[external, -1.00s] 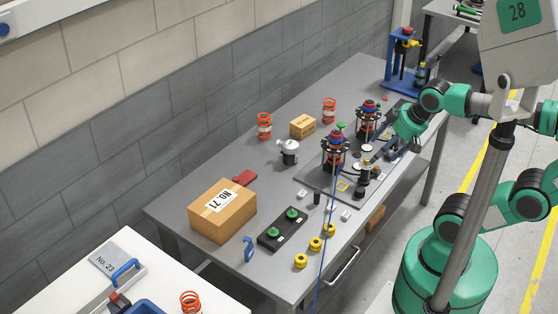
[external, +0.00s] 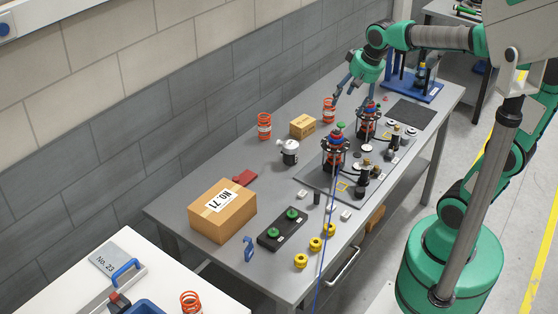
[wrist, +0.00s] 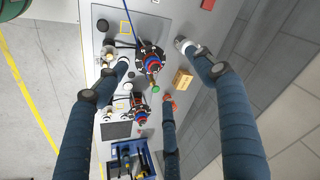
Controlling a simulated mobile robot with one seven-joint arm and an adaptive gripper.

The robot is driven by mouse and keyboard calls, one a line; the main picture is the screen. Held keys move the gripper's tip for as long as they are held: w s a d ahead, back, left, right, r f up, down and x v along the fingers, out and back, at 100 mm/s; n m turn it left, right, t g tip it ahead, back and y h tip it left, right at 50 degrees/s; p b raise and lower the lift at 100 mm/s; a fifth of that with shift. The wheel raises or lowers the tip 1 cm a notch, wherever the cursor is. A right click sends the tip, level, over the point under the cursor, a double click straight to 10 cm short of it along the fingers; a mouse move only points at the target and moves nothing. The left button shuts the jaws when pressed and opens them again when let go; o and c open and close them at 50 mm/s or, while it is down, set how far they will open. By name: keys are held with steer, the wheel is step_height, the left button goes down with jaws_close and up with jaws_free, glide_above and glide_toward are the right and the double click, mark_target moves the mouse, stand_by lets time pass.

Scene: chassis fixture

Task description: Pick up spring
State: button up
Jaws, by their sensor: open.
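Orange coil springs stand on the grey workbench. One spring (external: 329,110) is at the back, beside my gripper. Another spring (external: 264,126) stands farther left, near the wall. A third spring (external: 190,302) is on the white table in front. My gripper (external: 353,96) is open and empty, above the back of the bench, just right of the back spring, with its fingers pointing down. In the wrist view my gripper (wrist: 155,66) has its dark blue fingers spread. A small orange part of a spring (wrist: 172,104) shows beside one finger, which hides much of it.
Two black-and-red fixture assemblies (external: 335,152) stand on a dark plate near my gripper. A small cardboard box (external: 303,126) sits between the two bench springs. A blue press stand (external: 408,82) is behind. A large box (external: 222,212) is at front left.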

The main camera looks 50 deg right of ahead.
steer(key=w+d+r+m+g+p, duration=0.1)
steer(key=w+d+m+p, duration=0.35)
steer(key=w+d, duration=0.65)
steer(key=m+g+p, duration=0.3)
steer(key=m+p, duration=0.9)
steer(key=m, duration=0.3)
glide_above(329, 111)
steer(key=w+d, duration=0.2)
steer(key=d, duration=0.1)
step_height(329, 111, down, 24)
steer(key=shift+s+a+f+y, duration=0.15)
steer(key=shift+a+f+y, duration=0.05)
steer(key=shift+f+y, duration=0.1)
steer(key=shift+f, duration=0.1)
step_height(329, 111, down, 8)
steer(key=shift+f, duration=0.15)
steer(key=shift+f+p, duration=0.1)
steer(key=shift+p, duration=0.2)
steer(key=shift+s+f+p, duration=0.1)
steer(key=shift+f+p, duration=0.25)
steer(key=shift+f, duration=2.15)
